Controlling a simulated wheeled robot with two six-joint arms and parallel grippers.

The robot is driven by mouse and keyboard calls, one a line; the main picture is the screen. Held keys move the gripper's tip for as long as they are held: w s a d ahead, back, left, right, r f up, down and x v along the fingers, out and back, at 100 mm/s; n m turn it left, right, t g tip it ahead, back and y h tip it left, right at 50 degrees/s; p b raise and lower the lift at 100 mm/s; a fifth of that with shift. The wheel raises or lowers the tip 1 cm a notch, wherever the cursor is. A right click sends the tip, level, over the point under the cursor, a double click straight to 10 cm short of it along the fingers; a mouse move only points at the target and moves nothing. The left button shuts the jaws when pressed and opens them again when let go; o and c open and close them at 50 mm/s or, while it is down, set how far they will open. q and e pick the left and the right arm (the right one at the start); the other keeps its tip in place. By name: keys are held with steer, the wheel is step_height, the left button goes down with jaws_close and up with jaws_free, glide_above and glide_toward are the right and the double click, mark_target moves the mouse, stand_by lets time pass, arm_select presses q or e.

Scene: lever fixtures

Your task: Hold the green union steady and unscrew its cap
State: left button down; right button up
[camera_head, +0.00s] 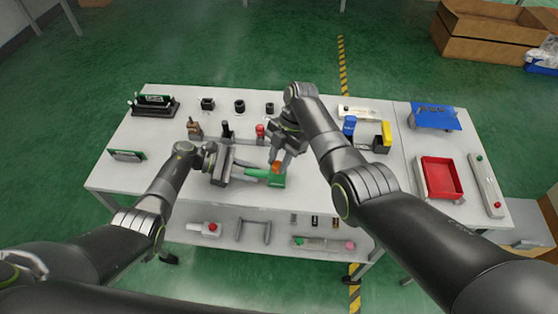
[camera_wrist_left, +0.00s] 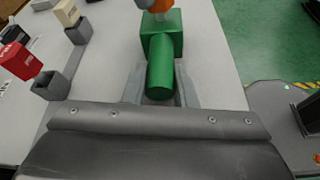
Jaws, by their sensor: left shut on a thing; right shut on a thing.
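The green union (camera_head: 271,180) lies near the front edge of the white table, and its round green end and square body show in the left wrist view (camera_wrist_left: 161,62). Its orange cap (camera_head: 277,167) is on top at the right end; it shows partly at the upper edge of the left wrist view (camera_wrist_left: 159,5). My left gripper (camera_head: 247,176) is shut on the green union from the left, its fingers on both sides of the round end (camera_wrist_left: 159,90). My right gripper (camera_head: 279,156) comes from above and is shut on the orange cap. Its fingers partly hide the cap.
Black holders (camera_head: 208,104) and small levers with red (camera_head: 260,130) and black tops stand behind the union. A red tray (camera_head: 442,177) and a blue fixture (camera_head: 434,115) are at the right. A lower shelf (camera_head: 275,232) holds more parts. The table's front middle is mostly bare.

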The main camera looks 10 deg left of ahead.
mark_target(273, 167)
steer(key=shift+r, duration=0.45)
steer(key=shift+r, duration=1.5)
arm_select(q)
steer(key=c, duration=1.1)
jaws_free()
steer(key=v, duration=1.2)
steer(key=shift+w, duration=0.1)
